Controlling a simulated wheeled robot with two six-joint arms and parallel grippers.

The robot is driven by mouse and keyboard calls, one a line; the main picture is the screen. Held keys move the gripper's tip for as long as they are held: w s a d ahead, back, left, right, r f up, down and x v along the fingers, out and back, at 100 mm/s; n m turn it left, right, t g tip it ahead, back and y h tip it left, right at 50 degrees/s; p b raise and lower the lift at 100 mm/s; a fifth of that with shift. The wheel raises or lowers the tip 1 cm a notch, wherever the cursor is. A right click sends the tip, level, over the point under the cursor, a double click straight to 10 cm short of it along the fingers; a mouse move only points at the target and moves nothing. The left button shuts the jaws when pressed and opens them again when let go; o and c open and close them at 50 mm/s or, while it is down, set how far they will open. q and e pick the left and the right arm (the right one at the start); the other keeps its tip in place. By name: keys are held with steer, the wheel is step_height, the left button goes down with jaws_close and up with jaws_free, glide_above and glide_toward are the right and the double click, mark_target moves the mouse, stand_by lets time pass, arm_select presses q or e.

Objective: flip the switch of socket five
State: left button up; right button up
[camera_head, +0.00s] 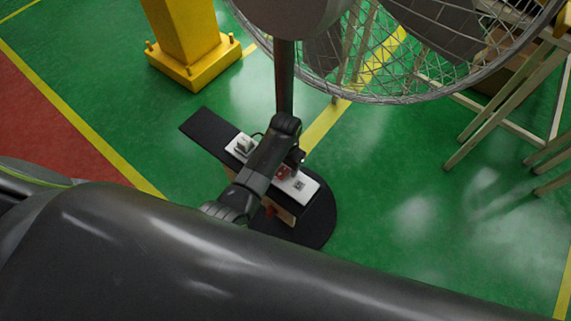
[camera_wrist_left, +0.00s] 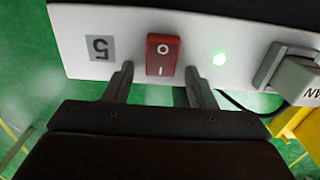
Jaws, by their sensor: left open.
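The white socket panel (camera_head: 308,188) sits on a dark stand below the fan. My left gripper (camera_wrist_left: 160,82) is open. Its fingertips are to either side of the switch's lower part, with nothing between them but the switch area; I cannot tell whether they touch the panel. In the head view my left gripper (camera_head: 293,162) is over the panel and partly hides it. My right gripper is not in view.
A grey plug (camera_wrist_left: 298,78) sits in the panel beside the light, with a black cable. A large caged fan (camera_head: 420,50) stands over the panel on a dark pole. A yellow post (camera_head: 188,40) stands behind left.

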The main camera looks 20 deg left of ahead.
arm_select(q)
steer(key=c, duration=1)
steer(key=p, duration=0.1)
steer(key=t+p, duration=0.1)
steer(key=p, duration=0.1)
steer(key=shift+s+r+t+h, duration=0.25)
steer(key=shift+r+t+h, duration=0.05)
steer(key=shift+r, duration=0.05)
steer(key=shift+s+a+t+h+p, duration=0.2)
steer(key=shift+t+h+p, duration=0.1)
steer(key=shift+t+p, duration=0.7)
steer(key=shift+f+t+h+p, duration=0.1)
steer(key=shift+t+h+p, duration=0.2)
steer(key=shift+t+p, duration=0.15)
steer(key=o, duration=1)
